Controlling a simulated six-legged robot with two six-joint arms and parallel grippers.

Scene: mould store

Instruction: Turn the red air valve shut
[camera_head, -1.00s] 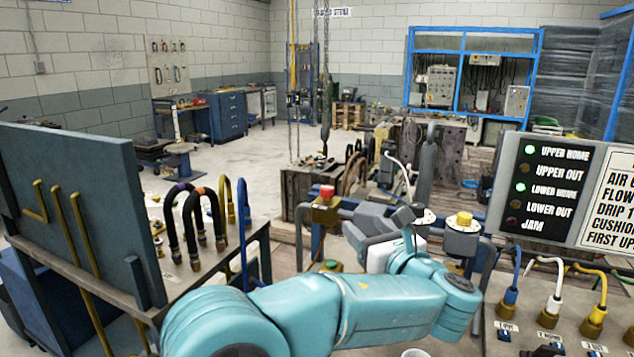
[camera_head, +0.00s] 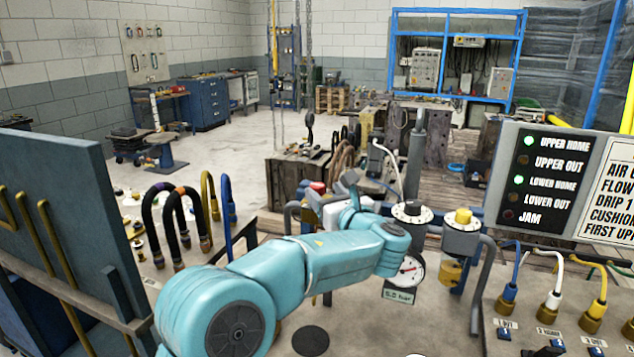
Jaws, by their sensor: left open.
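The red air valve (camera_head: 317,187) shows only as a small red top, just behind my left gripper. Its lower part is hidden by the gripper and arm. My left arm reaches in from the lower left, and my left gripper (camera_head: 332,203) is open at the valve. I cannot tell whether its fingers touch the valve or stand around it. A dark-topped knob (camera_head: 407,209) on a white dial and a yellow knob (camera_head: 463,217) stand to the right on the same pipework. A round pressure gauge (camera_head: 407,270) hangs below the dark knob. My right gripper is out of view.
A panel of indicator lamps (camera_head: 542,182) stands at right, with UPPER HOME and LOWER HOME lit green. Coloured hoses (camera_head: 553,302) rise from a bench below it. A blue-grey board (camera_head: 70,210) and black looped hoses (camera_head: 180,215) stand at left.

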